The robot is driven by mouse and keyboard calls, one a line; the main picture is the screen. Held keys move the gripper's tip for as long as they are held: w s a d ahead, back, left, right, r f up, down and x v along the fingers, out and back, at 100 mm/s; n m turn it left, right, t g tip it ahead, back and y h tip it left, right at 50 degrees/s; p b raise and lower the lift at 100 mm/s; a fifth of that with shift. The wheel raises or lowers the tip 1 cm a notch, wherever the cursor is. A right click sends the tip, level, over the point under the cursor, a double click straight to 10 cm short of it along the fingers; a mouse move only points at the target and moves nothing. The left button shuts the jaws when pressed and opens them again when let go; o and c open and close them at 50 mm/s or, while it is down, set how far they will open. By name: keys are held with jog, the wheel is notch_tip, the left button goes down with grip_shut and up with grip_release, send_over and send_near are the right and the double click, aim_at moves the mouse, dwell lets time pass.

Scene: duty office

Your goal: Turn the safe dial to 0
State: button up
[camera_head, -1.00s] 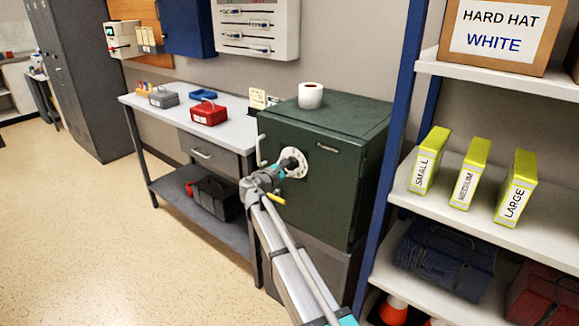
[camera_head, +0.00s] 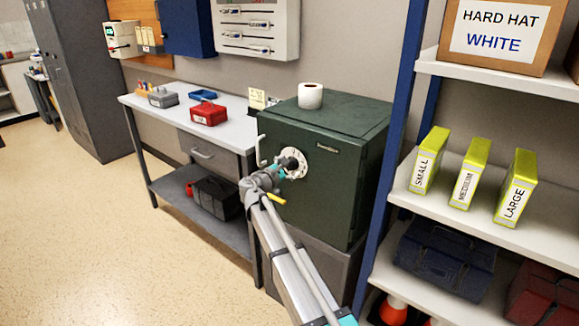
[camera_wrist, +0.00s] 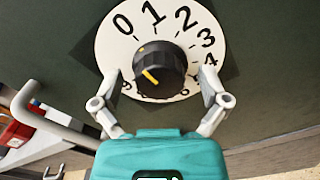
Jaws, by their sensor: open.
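The dark green safe (camera_head: 330,180) stands on a grey base right of the workbench. Its white dial plate (camera_wrist: 205,62) shows black numerals, with 0 at upper left and 1 and 2 at the top. Some lower numerals are partly hidden. The black knob (camera_wrist: 155,62) has a yellow stripe on its front face and a small yellow mark on its upper left edge. I cannot tell for sure which number it indicates. My gripper (camera_wrist: 158,82) is open, its fingers left and right of the knob, with visible gaps. It also shows before the dial in the head view (camera_head: 283,168).
The safe's lever handle (camera_head: 260,150) is left of the dial, close to my gripper. A paper roll (camera_head: 310,96) stands on the safe. The workbench (camera_head: 150,108) is at left, the shelf rack (camera_head: 470,200) at right. Open floor (camera_head: 80,220) lies at left.

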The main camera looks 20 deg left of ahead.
jog(key=shift+s, duration=0.1)
jog(key=v, duration=1.1)
jog(key=shift+s+a, duration=0.15)
jog(key=shift+s, duration=0.25)
jog(key=s+d+f+m+g, duration=0.1)
jog(key=d+f+m+g, duration=0.25)
jog(key=d, duration=0.65)
jog(key=s+d+f+m+g, duration=0.1)
jog(key=d+f+m+g, duration=0.3)
jog(key=d, duration=0.7)
jog(key=s+d+f+m+g, duration=0.1)
jog(key=d+f+m+g, duration=0.3)
jog(key=d, duration=0.6)
jog(key=s+d+f+m+g+y, duration=0.3)
jog(key=s+d+f+m+y, duration=0.1)
jog(key=s+d+m, duration=0.4)
jog(key=s+d+f+m+g+y, duration=0.25)
jog(key=s+d+m, duration=0.25)
jog(key=s+d, duration=0.35)
notch_tip(320, 180, up, 18)
jog(key=a+p, duration=0.1)
jog(key=p, duration=1.7)
jog(key=shift+s, duration=0.25)
jog(key=shift+y, duration=0.25)
